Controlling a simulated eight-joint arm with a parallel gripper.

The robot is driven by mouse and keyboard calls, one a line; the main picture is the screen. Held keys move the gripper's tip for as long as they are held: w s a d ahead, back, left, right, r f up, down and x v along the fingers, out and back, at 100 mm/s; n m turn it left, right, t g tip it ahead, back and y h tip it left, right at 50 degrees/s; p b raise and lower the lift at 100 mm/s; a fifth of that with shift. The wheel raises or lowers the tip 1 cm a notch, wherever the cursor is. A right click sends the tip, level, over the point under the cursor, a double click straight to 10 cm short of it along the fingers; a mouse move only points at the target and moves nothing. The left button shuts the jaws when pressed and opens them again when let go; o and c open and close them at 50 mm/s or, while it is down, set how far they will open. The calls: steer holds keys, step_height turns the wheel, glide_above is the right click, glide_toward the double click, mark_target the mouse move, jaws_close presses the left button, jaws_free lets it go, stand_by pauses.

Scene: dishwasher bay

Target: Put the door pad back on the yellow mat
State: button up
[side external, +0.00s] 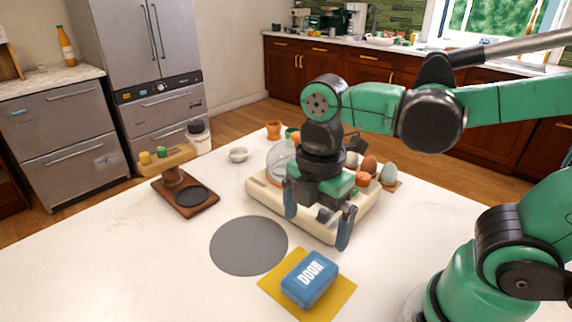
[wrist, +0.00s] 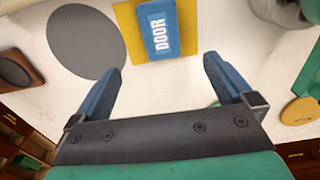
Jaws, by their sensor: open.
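The door pad (side external: 310,280) is a blue block with white "DOOR" lettering. It lies flat on the yellow mat (side external: 342,303) at the front of the white table, turned a little and inside most of the mat's outline. In the wrist view the door pad (wrist: 160,28) rests on the yellow mat (wrist: 126,22) at the top middle. My gripper (side external: 317,228) is open, its blue fingers apart and empty. It hangs above the cream tray, behind the pad and apart from it. In the wrist view my gripper (wrist: 160,78) points toward the pad with nothing between the fingertips.
A grey round mat (side external: 248,246) lies left of the yellow mat. A wooden stand (side external: 184,195) is at the left. A cream tray (side external: 262,193) with a glass vessel is under my gripper, and several egg-shaped items stand behind it. The front left table is clear.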

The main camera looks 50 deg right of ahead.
steer(key=w+d+m+t, duration=0.2)
steer(key=m+t, duration=0.1)
steer(key=m, duration=0.6)
steer(key=w+d+r+m+t, duration=0.1)
steer(key=w+d+m+t, duration=0.2)
steer(key=m, duration=0.6)
steer(key=shift+t, duration=0.6)
steer(key=shift+r, duration=0.1)
